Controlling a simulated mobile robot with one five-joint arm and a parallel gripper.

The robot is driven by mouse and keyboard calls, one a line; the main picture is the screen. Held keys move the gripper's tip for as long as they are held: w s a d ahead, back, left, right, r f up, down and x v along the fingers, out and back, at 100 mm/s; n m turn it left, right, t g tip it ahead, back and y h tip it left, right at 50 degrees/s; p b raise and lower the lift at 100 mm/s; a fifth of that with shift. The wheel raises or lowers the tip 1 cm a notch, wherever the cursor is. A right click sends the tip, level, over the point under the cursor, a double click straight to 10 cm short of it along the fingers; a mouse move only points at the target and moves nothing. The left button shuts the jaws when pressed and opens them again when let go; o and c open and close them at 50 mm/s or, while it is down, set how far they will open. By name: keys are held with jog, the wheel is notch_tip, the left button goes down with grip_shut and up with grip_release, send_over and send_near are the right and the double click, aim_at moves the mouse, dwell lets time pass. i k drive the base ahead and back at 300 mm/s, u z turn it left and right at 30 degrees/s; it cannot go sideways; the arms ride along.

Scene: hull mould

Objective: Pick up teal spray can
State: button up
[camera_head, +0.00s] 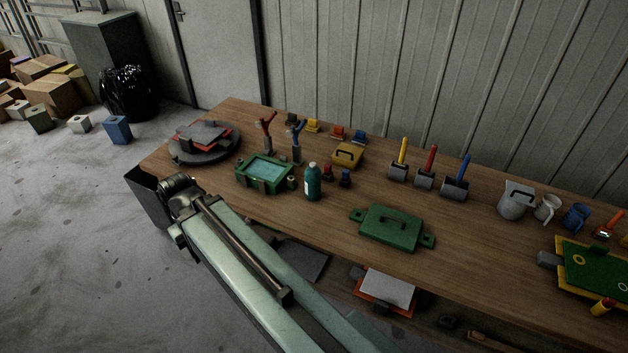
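The teal spray can (312,184) stands upright on the wooden workbench (468,240), near its front edge and left of centre. It has a pale cap and a light mark on its side. Nothing is holding it. My pale green arm reaches from the bottom of the picture up to a dark joint beside the bench's left front corner. My gripper cannot be made out in this view, so whether it is open or shut does not show.
A green tray (245,178) stands close left of the can, with small red and blue items close right. A green lidded mould (390,227) lies further right. Behind are a yellow box (347,155) and upright-handled tools. Bare bench lies in front of the can.

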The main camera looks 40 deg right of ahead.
aim_at(313, 177)
jog(key=i, duration=0.9)
jog(key=u, duration=0.05)
